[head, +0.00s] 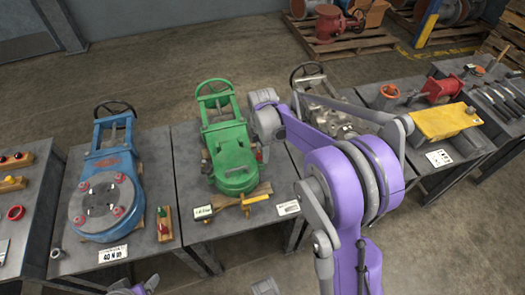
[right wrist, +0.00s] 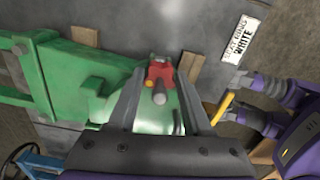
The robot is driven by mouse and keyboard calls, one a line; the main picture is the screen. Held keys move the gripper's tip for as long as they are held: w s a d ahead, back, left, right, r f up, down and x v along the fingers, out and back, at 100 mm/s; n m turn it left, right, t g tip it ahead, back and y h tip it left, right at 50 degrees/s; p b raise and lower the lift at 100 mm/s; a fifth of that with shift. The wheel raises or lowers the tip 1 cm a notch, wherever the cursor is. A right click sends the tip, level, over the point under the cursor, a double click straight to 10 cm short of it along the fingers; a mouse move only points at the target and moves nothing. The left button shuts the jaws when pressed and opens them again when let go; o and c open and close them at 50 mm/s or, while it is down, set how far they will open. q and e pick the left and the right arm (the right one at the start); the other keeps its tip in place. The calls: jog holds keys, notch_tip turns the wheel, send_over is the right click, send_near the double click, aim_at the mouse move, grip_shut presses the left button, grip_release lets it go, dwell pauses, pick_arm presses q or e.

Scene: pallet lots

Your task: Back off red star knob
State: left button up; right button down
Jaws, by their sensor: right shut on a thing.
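The red star knob (right wrist: 158,73) shows in the right wrist view beside the green valve body (right wrist: 95,75), with a grey rounded end and a yellow dot in front of it. My right gripper (right wrist: 160,90) is shut on the knob, one finger on each side. In the head view the green valve (head: 233,160) stands on a grey table, and my right gripper (head: 263,143) is at its right side, mostly hidden by its wrist. Purple and grey parts of my left arm (head: 142,287) show at the bottom edge; its jaws are not clear.
A blue valve (head: 112,180) stands on the table to the left.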

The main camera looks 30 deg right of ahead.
jog(key=shift+n, duration=1.9)
jog(key=shift+c, duration=1.6)
grip_release()
notch_tip(320, 180, up, 11)
jog(key=shift+f+p, duration=0.1)
jog(key=shift+p, duration=0.6)
